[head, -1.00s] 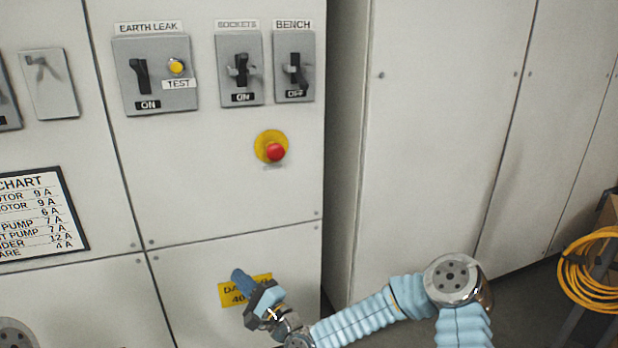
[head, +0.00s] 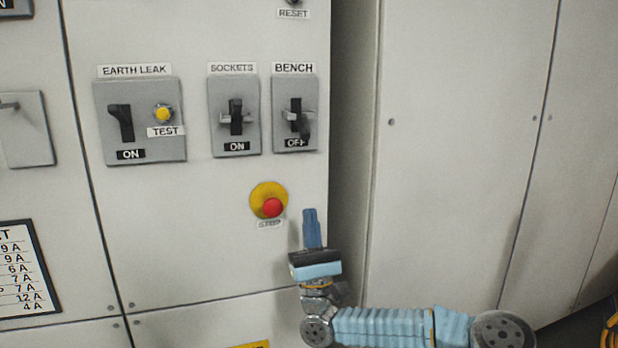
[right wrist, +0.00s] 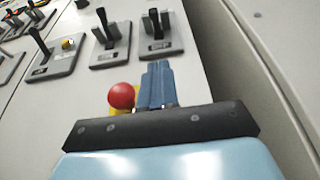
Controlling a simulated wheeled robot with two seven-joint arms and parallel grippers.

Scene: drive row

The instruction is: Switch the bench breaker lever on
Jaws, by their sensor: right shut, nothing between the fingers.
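The bench breaker is a grey plate under a BENCH label, with a black lever (head: 297,117) in a metal bracket and a sign reading OFF (head: 296,143). The lever also shows at the top of the right wrist view (right wrist: 156,24). My right gripper (head: 311,215) is shut and empty, its blue fingers pointing up. It is below the bench breaker and to the right of the red stop button, apart from the lever. In the right wrist view its shut fingers (right wrist: 157,72) point toward the bench plate. My left gripper is not in view.
The red stop button (head: 272,207) on a yellow base sits close left of my right fingers. The sockets breaker (head: 235,117), marked ON, is left of the bench breaker. The earth leak switch (head: 122,122) is further left. A gap separates the panel from a cabinet (head: 450,150).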

